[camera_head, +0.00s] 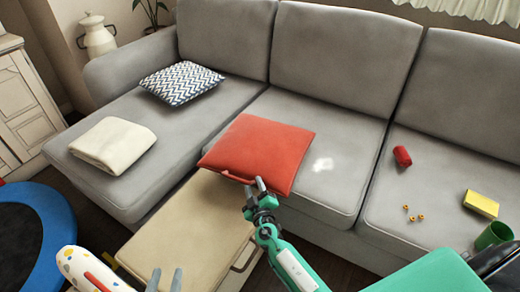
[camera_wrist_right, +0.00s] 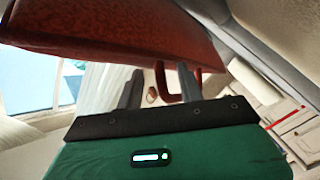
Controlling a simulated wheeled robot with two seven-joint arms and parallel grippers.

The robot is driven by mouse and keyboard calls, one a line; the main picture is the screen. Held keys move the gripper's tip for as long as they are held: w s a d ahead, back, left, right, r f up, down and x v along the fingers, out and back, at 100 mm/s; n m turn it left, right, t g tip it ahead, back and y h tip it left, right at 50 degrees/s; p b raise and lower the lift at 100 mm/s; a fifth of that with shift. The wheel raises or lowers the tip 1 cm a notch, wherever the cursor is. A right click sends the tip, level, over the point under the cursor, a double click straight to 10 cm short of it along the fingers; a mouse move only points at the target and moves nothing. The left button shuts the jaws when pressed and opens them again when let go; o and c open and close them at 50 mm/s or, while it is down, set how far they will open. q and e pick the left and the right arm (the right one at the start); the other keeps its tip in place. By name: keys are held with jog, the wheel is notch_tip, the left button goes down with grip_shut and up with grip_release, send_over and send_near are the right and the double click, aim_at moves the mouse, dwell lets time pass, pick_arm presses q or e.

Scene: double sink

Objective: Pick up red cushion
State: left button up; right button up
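The red cushion (camera_head: 262,150) lies flat on the seat of the grey sofa, with a thin red handle at its front edge. My right gripper (camera_head: 260,187) is at this front edge, near the handle. In the right wrist view, the cushion (camera_wrist_right: 120,30) fills the top. The handle (camera_wrist_right: 163,88) shows between the two separated fingers of the right gripper (camera_wrist_right: 158,88), closer to the right finger; I cannot tell if they touch. My left gripper (camera_head: 165,281) is at the bottom edge, fingers apart and empty, away from the cushion.
A beige box-like piece (camera_head: 190,225) stands before the sofa (camera_head: 325,190). On the sofa are a patterned pillow (camera_head: 181,82), a folded cream blanket (camera_head: 114,144), a red can-like item (camera_head: 402,156) and a yellow block (camera_head: 481,204). A blue round item (camera_head: 50,215) is at left.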

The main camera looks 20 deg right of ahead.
grip_shut()
jog(key=shift+r, duration=0.1)
dwell(1.2)
